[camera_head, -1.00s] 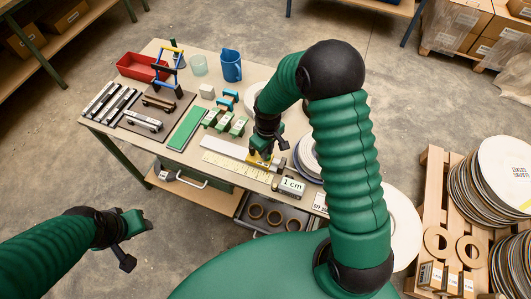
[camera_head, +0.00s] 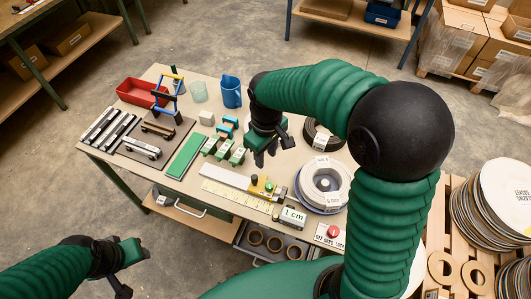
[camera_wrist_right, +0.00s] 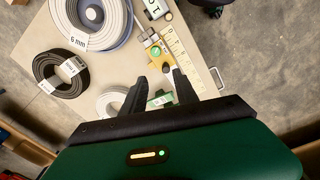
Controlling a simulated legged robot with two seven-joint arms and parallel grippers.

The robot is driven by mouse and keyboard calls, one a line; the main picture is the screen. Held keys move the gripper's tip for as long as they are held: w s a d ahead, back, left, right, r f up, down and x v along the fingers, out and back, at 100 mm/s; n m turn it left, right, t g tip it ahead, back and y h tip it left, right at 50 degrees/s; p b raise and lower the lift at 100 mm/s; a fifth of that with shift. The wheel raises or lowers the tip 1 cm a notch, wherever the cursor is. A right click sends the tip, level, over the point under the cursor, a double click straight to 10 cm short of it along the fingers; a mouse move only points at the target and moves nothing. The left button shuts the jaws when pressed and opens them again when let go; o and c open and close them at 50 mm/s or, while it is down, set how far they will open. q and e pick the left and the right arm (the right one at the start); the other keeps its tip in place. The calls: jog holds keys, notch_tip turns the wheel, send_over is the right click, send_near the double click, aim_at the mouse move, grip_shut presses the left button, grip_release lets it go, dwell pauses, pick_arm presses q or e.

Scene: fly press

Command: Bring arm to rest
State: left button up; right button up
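My right arm arches in from the right in the head view. Its gripper (camera_head: 264,155) hangs over the table (camera_head: 180,165), above and beyond a yellow fixture with a green knob (camera_head: 262,186). In the right wrist view the two black fingers (camera_wrist_right: 160,78) stand apart with nothing held between them; a green and white block shows below them. My left gripper (camera_head: 128,268) is at the lower left of the head view, off the table and over the floor; its finger opening is not clear.
Near the right gripper are white coil rolls (camera_head: 325,183), a black roll (camera_head: 322,137), green blocks (camera_head: 223,149) and a blue jug (camera_head: 231,92). A disc-loaded pallet (camera_head: 440,225) stands right.

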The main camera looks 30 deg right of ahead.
jog(key=s+f+m+t, duration=0.2)
jog(key=s+f+m, duration=0.2)
jog(key=s, duration=0.5)
jog(key=shift+s+a+f, duration=0.15)
jog(key=shift+s+f, duration=0.2)
jog(key=shift+f, duration=0.2)
jog(key=shift+w, duration=0.1)
jog(key=shift+a, duration=0.2)
jog(key=shift+d, duration=0.1)
